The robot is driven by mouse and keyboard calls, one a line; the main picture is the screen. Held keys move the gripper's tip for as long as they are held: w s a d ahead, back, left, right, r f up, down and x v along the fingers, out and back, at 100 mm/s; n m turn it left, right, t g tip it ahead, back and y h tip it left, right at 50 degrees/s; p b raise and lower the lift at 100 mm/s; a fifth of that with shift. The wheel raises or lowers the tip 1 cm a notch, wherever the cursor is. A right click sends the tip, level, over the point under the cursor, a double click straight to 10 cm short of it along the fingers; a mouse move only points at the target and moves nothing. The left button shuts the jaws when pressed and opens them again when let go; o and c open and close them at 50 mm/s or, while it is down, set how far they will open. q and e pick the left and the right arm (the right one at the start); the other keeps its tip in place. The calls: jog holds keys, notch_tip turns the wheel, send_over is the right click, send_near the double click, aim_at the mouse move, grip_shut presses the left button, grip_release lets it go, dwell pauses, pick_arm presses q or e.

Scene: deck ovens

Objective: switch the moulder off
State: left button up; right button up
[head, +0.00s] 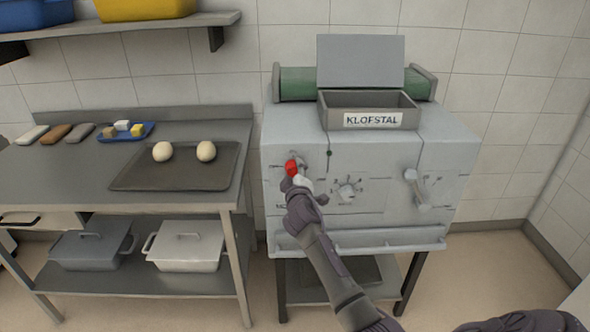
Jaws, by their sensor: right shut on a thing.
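The moulder (350,225) is a grey machine labelled KLOFSTAL, with a hopper on top and a green roller behind. A dial (347,191) is in the middle of its front, and a grey lever (417,190) is on the right. A red-ended control (291,168) is on the left of the front. My right gripper (298,183) is at this control and shut on it; the fingers partly hide it and its labels.
A steel table (215,205) stands left of the moulder. It holds a dark tray (175,180) with two dough balls, a blue tray (148,132) and several loaf-like pieces. Lidded pans (187,252) sit below. A wall shelf (170,22) with bins hangs above. The floor at right is clear.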

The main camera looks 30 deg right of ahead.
jog(key=n+p, duration=0.1)
jog(key=n, duration=0.4)
jog(key=shift+a+f+g+p, duration=0.2)
jog(key=shift+g+p, duration=0.1)
jog(key=shift+p, duration=0.1)
jog(key=shift+f+n+h+p, duration=0.1)
jog(key=shift+n+h+p, duration=0.3)
jog(key=shift+n, duration=1.2)
jog(key=shift+f+n, duration=0.1)
jog(key=shift+n, duration=0.2)
jog(key=o, duration=1)
jog(key=shift+o, duration=0.3)
jog(key=shift+r, duration=0.3)
jog(key=v, duration=1.1)
jog(key=shift+s+a, duration=0.25)
jog(key=shift+s, duration=0.1)
